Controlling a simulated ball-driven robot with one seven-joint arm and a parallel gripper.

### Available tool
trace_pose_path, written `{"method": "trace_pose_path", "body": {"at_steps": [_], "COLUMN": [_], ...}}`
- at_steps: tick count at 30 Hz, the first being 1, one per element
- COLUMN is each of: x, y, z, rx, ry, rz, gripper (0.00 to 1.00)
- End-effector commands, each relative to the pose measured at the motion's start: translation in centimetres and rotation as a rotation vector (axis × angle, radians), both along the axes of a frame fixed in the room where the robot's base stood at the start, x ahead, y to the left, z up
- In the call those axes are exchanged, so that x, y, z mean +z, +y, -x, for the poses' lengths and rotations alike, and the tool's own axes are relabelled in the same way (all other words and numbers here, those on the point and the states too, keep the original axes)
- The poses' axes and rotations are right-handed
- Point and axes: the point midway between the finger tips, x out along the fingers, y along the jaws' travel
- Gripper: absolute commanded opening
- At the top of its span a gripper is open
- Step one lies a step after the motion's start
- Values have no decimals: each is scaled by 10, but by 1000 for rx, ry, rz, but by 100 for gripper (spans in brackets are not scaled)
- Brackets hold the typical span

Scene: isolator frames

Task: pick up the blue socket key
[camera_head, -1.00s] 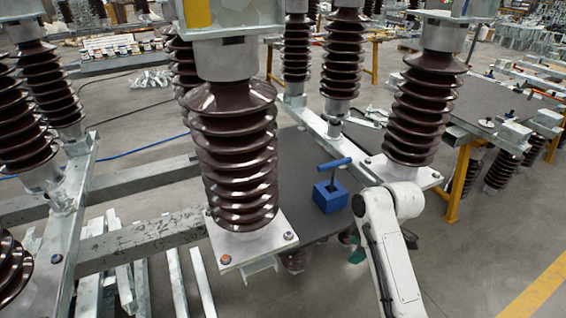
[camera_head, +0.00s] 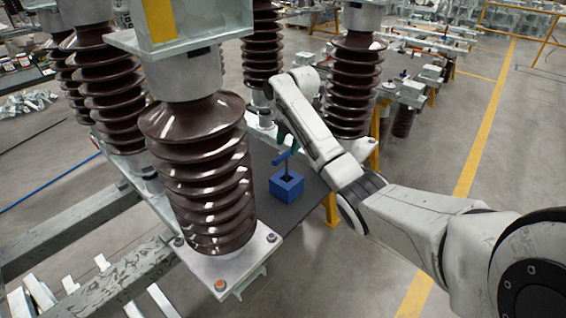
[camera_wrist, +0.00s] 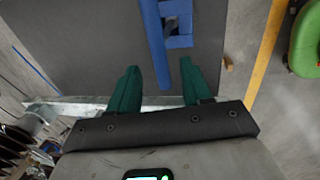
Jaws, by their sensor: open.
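The blue socket key (camera_head: 282,158) stands in a square blue block (camera_head: 288,190) on a dark grey table top, its T-handle above the block. In the wrist view its handle is a long blue bar (camera_wrist: 153,42) across the left side of the block (camera_wrist: 180,41). My gripper (camera_head: 284,132) is near the key's handle, partly hidden by my arm. In the wrist view my gripper (camera_wrist: 160,68) has its two green fingers spread apart, nothing held. The near end of the handle shows between the fingers, closer to the right one. I cannot tell the height gap.
Large brown ribbed insulators (camera_head: 200,165) on metal plates stand left of the block, with another (camera_head: 355,85) behind my arm. The grey table top (camera_head: 262,160) is otherwise bare around the block. A green rounded object (camera_wrist: 305,45) shows at the wrist view's right edge.

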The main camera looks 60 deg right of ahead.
Motion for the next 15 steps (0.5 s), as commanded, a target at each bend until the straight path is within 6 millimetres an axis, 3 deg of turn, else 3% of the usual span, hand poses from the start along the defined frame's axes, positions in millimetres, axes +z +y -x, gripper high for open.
{"method": "trace_pose_path", "body": {"at_steps": [8,15], "x": [-20,-53], "y": [-2,-5], "z": [-4,-11], "rx": [-1,0], "ry": [3,1], "rz": [-1,0], "gripper": [49,49]}}
